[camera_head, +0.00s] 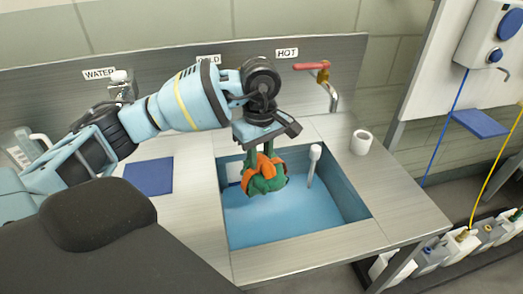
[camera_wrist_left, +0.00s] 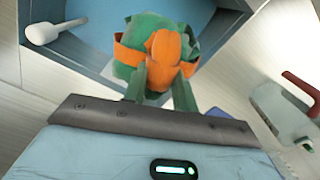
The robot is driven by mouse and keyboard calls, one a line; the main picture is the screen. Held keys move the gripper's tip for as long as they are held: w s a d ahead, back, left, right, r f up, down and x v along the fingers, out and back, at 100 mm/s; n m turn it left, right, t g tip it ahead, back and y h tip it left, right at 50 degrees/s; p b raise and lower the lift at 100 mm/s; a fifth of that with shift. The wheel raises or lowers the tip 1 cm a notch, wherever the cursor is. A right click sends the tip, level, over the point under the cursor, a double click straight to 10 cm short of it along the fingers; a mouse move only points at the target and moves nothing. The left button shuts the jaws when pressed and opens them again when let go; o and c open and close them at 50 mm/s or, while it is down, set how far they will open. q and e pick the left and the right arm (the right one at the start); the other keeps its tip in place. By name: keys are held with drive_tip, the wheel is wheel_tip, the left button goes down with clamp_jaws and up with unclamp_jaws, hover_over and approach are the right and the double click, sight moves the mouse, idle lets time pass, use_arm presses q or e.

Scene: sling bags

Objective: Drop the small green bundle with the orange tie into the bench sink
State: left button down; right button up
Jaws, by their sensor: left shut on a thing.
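The small green bundle with the orange tie (camera_head: 265,175) hangs over the bench sink (camera_head: 290,217), near its back left part in the head view. My left gripper (camera_head: 263,155) points down and is shut on the bundle. In the left wrist view, the bundle (camera_wrist_left: 160,50) sits between the fingers of my left gripper (camera_wrist_left: 160,85), with the orange tie facing the camera. The blue sink basin (camera_wrist_left: 95,15) shows behind it. I cannot tell the exact height of the bundle above the sink floor. My right gripper is not in view.
A white cup or roll (camera_head: 361,142) is on the counter to the right. A red-handled tap (camera_head: 318,72) is behind. A dark blue mat (camera_head: 149,176) lies left of the sink.

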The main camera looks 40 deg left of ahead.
use_arm(q)
wheel_tip(320, 180, down, 3)
drive_tip(key=shift+f+b, duration=0.2)
drive_tip(key=shift+b, duration=0.4)
drive_tip(key=shift+f, duration=0.55)
drive_tip(key=shift+r, duration=0.1)
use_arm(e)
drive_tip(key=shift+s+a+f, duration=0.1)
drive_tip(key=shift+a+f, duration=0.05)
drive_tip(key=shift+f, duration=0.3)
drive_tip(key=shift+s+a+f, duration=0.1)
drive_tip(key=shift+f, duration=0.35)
